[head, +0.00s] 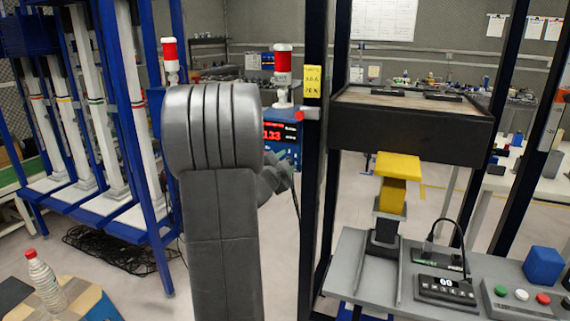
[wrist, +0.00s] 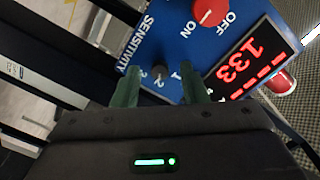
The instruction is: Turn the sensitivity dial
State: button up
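The sensitivity dial (wrist: 160,72) is a small dark knob on a blue panel (wrist: 150,45), beside the word SENSITIVITY and small scale digits, in the wrist view. My gripper (wrist: 159,78) is open, with its two green fingers apart. The dial shows between the fingertips; I cannot tell how much depth separates them, and no contact is visible. In the head view the blue panel (head: 285,150) with its red readout is partly hidden behind my arm. My gripper (head: 275,172) shows only in part there, and the dial cannot be seen.
A red ON/OFF knob (wrist: 210,12) and a red display (wrist: 250,62) sit on the panel near the dial. A dark post (head: 314,130) stands right of the panel. A grey bench (head: 360,260) with a control box is at right, and a blue rack (head: 135,120) at left.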

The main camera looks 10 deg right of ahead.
jog(key=v, duration=1.3)
jog(key=shift+s+a, duration=0.3)
jog(key=x, duration=1.3)
jog(key=shift+w+d, duration=0.3)
